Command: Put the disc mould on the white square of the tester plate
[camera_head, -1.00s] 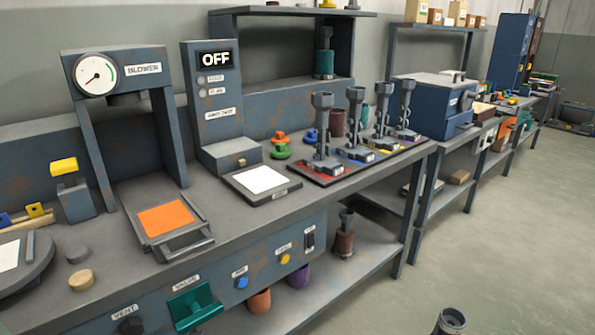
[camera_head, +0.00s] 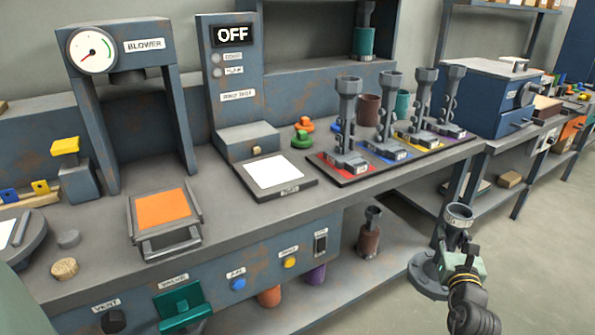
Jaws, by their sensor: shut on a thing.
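My gripper (camera_head: 461,252) is at the lower right of the head view, shut on the grey disc mould. The disc mould (camera_head: 430,278) has a flat round base, an upright stem and an open cup at its top. It is held roughly upright, in front of the bench at the right; the gripper hides part of its stem. The tester plate (camera_head: 290,192) lies on the bench in front of the panel reading OFF. Its white square (camera_head: 274,171) is bare. The mould is apart from the plate, to its right and nearer to me.
Right of the plate, several moulds stand on a rack (camera_head: 345,179) with coloured squares. Green (camera_head: 302,141) and orange knobbed pieces sit behind it. The blower (camera_head: 130,100) with an orange pad (camera_head: 163,209) stands left. Bench top between pad and plate is clear.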

